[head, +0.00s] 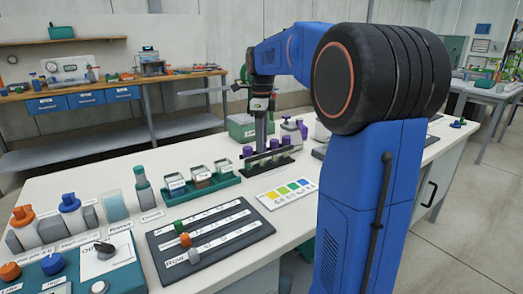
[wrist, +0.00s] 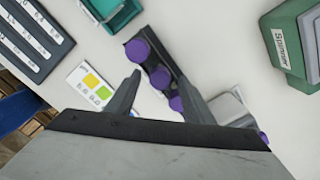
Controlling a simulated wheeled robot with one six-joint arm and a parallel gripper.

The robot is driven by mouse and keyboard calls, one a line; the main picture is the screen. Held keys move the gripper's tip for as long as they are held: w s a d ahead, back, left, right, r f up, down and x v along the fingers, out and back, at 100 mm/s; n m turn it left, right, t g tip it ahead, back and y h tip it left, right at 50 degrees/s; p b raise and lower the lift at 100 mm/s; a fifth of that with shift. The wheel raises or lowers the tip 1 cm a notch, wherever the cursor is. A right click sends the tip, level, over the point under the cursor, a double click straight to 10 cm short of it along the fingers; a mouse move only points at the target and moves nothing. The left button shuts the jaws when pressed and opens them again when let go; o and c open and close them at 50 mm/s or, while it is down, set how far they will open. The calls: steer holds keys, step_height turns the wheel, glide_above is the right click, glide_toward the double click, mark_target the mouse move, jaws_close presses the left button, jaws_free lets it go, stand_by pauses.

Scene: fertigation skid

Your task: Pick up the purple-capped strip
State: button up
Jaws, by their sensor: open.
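Several purple-capped tubes (head: 274,145) stand upright in a dark rack (head: 269,170) on the white bench in the head view. In the wrist view the purple caps (wrist: 159,76) run in a slanting row along the rack (wrist: 163,43). I cannot tell which of them is the strip. My gripper (head: 262,137) points down over the rack. In the wrist view its open fingers (wrist: 158,80) straddle the row, with purple caps between and beyond the tips. Nothing is held. The lower tube bodies are hidden in the wrist view.
A colour card (head: 288,193) lies in front of the rack. A green tray of jars (head: 199,184) is to the left, with a dark slider board (head: 208,238) nearer. A green box (wrist: 292,45) stands beside the rack. Bottles (head: 72,213) crowd the left bench.

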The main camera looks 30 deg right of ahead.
steer(key=shift+f, duration=0.5)
steer(key=c, duration=1.1)
steer(key=shift+r, duration=0.1)
